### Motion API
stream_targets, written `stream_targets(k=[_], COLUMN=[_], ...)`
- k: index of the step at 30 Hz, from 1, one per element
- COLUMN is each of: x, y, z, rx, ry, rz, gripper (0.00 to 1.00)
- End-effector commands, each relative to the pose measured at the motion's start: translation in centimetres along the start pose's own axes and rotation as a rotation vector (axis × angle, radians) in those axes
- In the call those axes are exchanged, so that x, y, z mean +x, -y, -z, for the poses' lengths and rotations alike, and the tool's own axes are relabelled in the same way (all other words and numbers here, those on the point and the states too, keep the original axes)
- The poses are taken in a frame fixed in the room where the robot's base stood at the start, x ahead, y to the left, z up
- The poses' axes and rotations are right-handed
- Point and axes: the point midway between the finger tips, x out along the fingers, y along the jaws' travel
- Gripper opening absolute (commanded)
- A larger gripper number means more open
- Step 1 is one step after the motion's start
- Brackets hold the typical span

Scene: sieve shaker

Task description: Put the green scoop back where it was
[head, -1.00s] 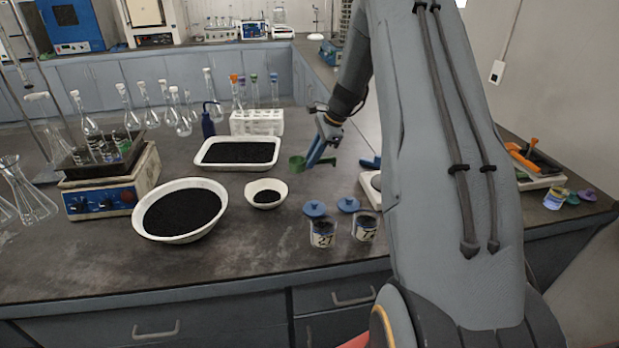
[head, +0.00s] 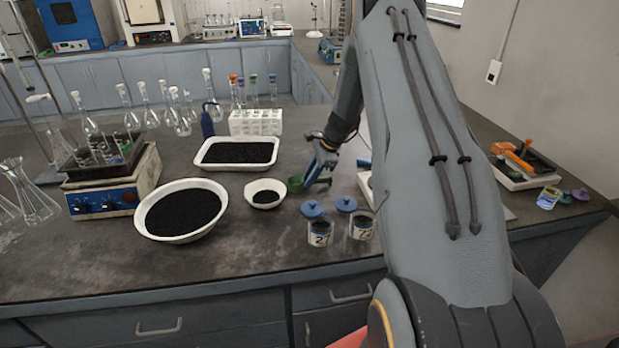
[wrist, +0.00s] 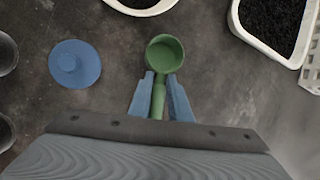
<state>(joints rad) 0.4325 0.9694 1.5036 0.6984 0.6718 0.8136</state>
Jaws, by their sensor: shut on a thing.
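The green scoop (head: 296,184) is low over the dark bench top, just right of the small white bowl. In the wrist view the scoop (wrist: 165,52) has its round cup pointing away from me and its handle between my blue fingertips. My gripper (head: 318,176) is shut on the handle. The cup looks empty in the wrist view. I cannot tell whether the scoop touches the bench.
A small white bowl of black grains (head: 265,194) is to the left. Two labelled jars (head: 320,233) with blue lids (head: 312,209) beside them stand nearer the front. A white tray of black grains (head: 236,166) and a white tube rack (head: 256,122) are behind.

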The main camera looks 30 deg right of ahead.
Motion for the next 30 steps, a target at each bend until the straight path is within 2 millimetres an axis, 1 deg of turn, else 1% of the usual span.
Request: stream_targets(k=[1,3,4,13,17,20,30], x=[0.1,0.1,0.1,0.0,-0.8,-2.1,-8.6], y=[0.0,0.0,0.0,0.0,0.2,0.2,0.2], z=[0.1,0.0,0.0,0.0,0.0,0.0,0.0], rx=[0.0,0.0,0.0,0.0,0.0,0.001,0.0], ry=[0.0,0.0,0.0,0.0,-0.001,-0.001,-0.001], rz=[0.0,0.0,0.0,0.0,0.003,0.004,0.004], gripper=[0.21,0.33,0.36,0.36,0.36,0.36,0.36])
